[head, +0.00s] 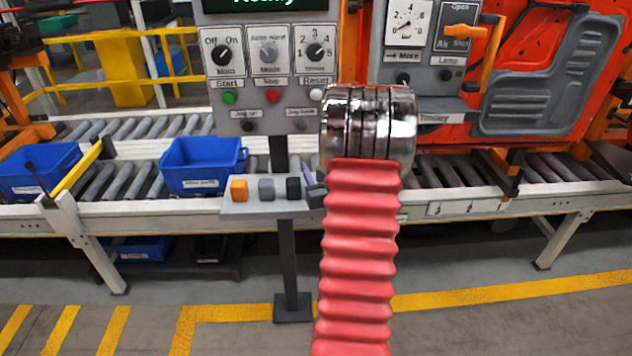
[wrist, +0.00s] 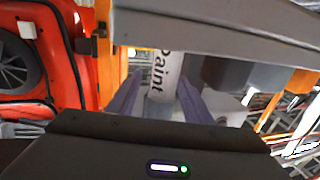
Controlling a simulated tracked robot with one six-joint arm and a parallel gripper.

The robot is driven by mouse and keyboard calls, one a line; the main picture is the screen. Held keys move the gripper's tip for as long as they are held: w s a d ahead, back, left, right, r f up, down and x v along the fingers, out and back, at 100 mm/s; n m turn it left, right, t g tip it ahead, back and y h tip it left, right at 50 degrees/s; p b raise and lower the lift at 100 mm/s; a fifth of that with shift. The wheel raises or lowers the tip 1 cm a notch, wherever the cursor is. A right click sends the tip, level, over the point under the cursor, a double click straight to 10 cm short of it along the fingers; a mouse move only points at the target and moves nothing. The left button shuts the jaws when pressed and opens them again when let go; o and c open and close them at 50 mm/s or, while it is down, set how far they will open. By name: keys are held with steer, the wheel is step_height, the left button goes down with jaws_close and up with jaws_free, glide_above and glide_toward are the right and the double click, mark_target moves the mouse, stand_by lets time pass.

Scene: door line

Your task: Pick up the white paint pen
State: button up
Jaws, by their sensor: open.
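The white paint pen (wrist: 166,72), a white cylinder with dark "Paint" lettering, shows in the wrist view. My gripper (wrist: 158,82) is open, with one purple finger on each side of the pen. The pen's near part lies between the fingers; I cannot tell whether either finger touches it. The pen's lower end is hidden behind my dark gripper body. In the head view my red arm and shiny wrist hide the pen and most of the gripper.
A small grey shelf (head: 262,208) on a post holds orange, grey and dark blocks beside my wrist. A control panel (head: 272,75) stands above it. Blue bins (head: 203,165) sit on the roller conveyor to the left. An orange door (head: 540,45) stands behind at right.

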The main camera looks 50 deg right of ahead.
stand_by(0.5)
steer(key=c, duration=1.2)
steer(key=shift+o, duration=0.2)
